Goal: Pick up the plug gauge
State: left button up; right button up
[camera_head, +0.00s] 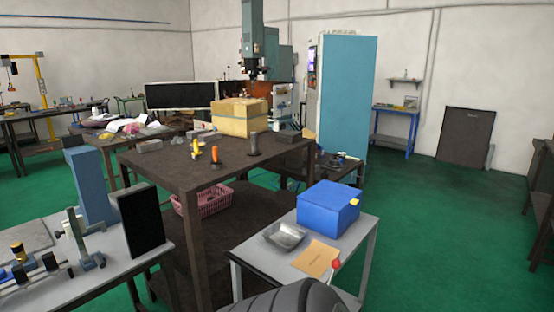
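I cannot tell for certain which thing is the plug gauge. On the grey table at the left, small dark and metal parts lie around a black cylinder with a yellow band (19,252) and an upright metal stand (78,238). On the brown table stand a yellow tool-like piece (196,149), an orange-and-black piece (215,155) and a dark cylinder on a wide foot (253,144). Neither of my grippers can be made out. A dark ribbed shape at the bottom edge looks like part of me.
The brown table (190,178) also bears a cardboard box (240,117). A pink basket (188,201) sits below it. The near grey table (272,262) holds a blue box (328,206), a clear tray (284,236) and an envelope (315,259). Green floor (440,240) is free at the right.

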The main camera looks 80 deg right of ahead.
aim_at(216, 163)
jog(key=z, duration=2.1)
